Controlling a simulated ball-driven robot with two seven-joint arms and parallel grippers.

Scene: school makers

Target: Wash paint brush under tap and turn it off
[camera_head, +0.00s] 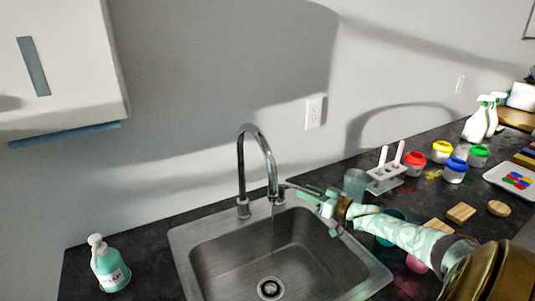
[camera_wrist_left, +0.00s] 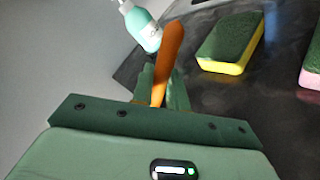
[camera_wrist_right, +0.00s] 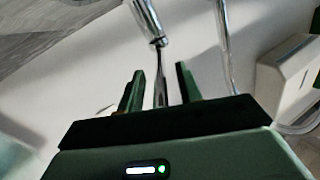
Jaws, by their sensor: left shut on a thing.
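The chrome tap (camera_head: 262,148) arches over a steel sink (camera_head: 205,262). A thin, faint stream seems to fall from its spout. My right gripper (camera_head: 310,194) is just right of the spout. In the right wrist view its fingers (camera_wrist_right: 159,85) are apart, with a thin grey rod (camera_wrist_right: 161,72) between them, apparently the tap's lever; a gap shows on both sides. My left gripper (camera_wrist_left: 163,85) is out of the head view. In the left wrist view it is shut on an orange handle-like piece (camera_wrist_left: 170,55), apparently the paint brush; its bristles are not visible.
A soap bottle (camera_head: 108,265) stands left of the sink. A green-yellow sponge (camera_wrist_left: 228,48) lies on the dark counter in the left wrist view. Right of the sink are a brush holder (camera_head: 386,179), paint pots (camera_head: 442,151), wooden blocks (camera_head: 461,213) and a white tray (camera_head: 497,181). A dispenser (camera_head: 75,90) hangs upper left.

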